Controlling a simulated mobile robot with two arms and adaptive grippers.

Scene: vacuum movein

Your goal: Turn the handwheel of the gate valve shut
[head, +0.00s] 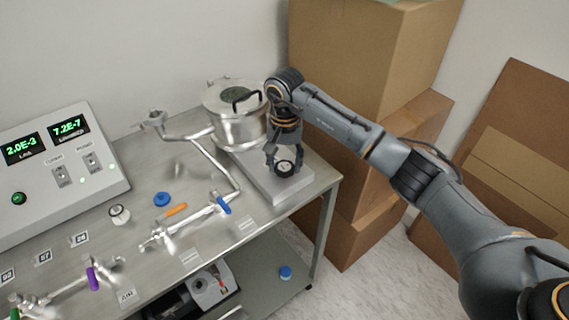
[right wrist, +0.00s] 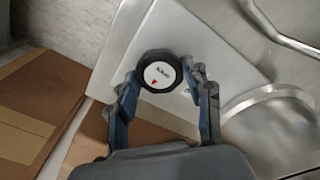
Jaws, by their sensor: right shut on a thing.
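The handwheel (head: 285,168) is a small round black wheel with a white face. It sits on the outer end of a flat grey metal plate (head: 265,184), which looks like the gate valve's body, beside the steel chamber (head: 240,130). My right gripper (head: 284,163) reaches down from above, its fingers on either side of the wheel and shut on it. In the right wrist view the wheel (right wrist: 162,74) lies between the fingertips, its white face showing small lettering and a red mark. My left gripper is not in view.
The chamber has a lid with a black handle. Steel pipes (head: 212,158), a blue cap (head: 162,199), an orange-handled part (head: 176,209) and a control box (head: 60,165) with two green readouts share the bench. Cardboard boxes (head: 365,60) stand close behind my right arm.

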